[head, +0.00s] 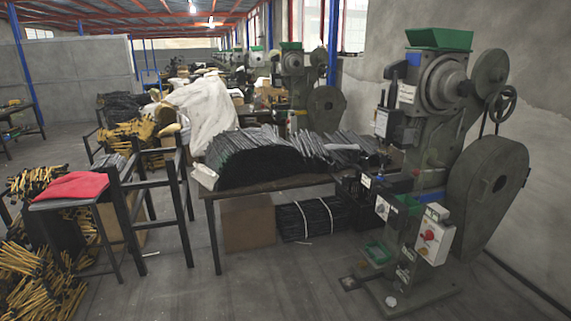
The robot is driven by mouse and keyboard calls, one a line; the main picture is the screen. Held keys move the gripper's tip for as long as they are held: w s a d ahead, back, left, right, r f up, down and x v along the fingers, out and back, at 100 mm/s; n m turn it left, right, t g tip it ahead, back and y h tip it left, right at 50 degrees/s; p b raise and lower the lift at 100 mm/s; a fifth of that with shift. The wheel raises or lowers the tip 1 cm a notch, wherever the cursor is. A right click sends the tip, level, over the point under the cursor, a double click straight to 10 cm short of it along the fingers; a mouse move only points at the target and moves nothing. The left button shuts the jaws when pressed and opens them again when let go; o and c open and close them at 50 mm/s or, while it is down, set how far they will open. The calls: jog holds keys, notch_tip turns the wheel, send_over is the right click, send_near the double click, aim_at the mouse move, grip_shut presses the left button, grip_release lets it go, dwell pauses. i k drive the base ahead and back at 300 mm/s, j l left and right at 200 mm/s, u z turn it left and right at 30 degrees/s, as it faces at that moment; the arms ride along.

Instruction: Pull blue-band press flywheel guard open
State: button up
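The nearest rivet press (432,155) stands at the right, grey-green, with a green hopper on top. A blue band (428,196) crosses its column at mid height. A large, flat grey-green flywheel guard (478,212), rounded with a dark slot, sits on the press's right side. I cannot tell from here whether it is fully shut, and its hinge and any handle are not clear. A smaller round cover (490,72) and a spoked handwheel (502,104) are above it. My gripper is not in view.
A table (275,184) piled with dark strips stands left of the press. A control box (433,237) with a red button is on the press's front. A stool with a red cushion (75,186) is at the left. Floor in front (240,290) is clear. A wall closes the right side.

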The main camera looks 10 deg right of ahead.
aim_at(484, 209)
jog(key=i+z, duration=0.15)
jog(key=i, duration=0.45)
jog(key=i+j+z, duration=0.1)
jog(key=i, duration=0.45)
jog(key=i+j+z, duration=0.15)
jog(key=i+j, duration=0.15)
jog(key=i, duration=0.25)
jog(key=i+l+z, duration=0.2)
jog(key=z, duration=0.25)
jog(key=i+z, duration=0.85)
jog(key=i+j+z, duration=0.15)
jog(key=z, duration=0.3)
jog(key=i+l+u, duration=0.1)
jog(key=i, duration=0.6)
